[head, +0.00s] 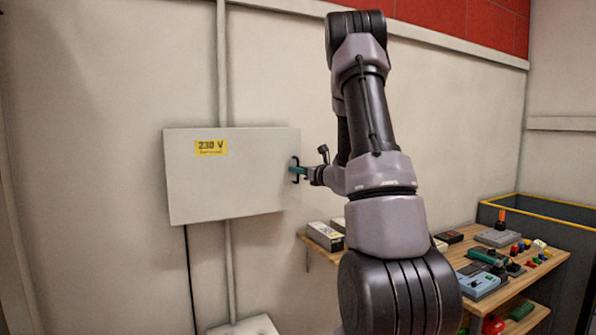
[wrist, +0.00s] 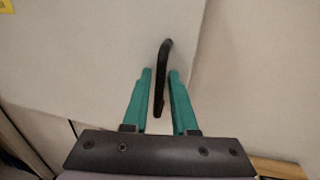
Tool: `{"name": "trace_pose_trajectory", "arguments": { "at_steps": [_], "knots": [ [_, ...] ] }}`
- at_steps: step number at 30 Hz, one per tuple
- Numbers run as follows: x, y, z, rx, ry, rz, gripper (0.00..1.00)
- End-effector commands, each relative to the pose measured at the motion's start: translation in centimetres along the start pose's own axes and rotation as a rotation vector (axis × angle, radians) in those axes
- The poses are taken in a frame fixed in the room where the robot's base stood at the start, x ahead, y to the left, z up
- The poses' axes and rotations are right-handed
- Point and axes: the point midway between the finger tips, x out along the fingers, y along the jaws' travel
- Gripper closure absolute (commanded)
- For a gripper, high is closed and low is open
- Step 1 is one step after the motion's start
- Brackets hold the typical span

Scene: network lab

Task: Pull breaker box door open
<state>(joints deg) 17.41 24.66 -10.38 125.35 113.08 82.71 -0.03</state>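The breaker box door (head: 225,185) is a pale grey panel on the wall with a yellow 230 V label (head: 210,148). It looks shut in the head view. Its black bar handle (head: 294,179) is near the right edge. In the wrist view the handle (wrist: 161,80) stands upright between the two teal fingers of my gripper (wrist: 160,73). Thin gaps show between handle and fingers, so my gripper is open around it. In the head view my gripper (head: 298,170) reaches the handle from the right, and its far finger is partly hidden.
A wooden workbench (head: 545,262) with several devices stands at the lower right. A yellow-edged dark bin or partition (head: 560,213) is behind it. A conduit (head: 222,60) runs above the box. The wall left of the box is clear.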

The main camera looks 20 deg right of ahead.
Motion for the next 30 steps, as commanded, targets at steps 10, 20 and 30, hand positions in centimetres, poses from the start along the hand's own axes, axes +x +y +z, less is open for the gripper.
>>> {"name": "trace_pose_trajectory", "arguments": {
  "at_steps": [10,20,30],
  "knots": [
    [0.02,0.00,0.02,0.000,0.000,0.000,1.00],
    [0.01,0.00,0.03,0.000,-0.001,0.000,1.00],
    [0.01,-0.01,0.05,0.000,-0.001,0.000,1.00]
  ]
}}
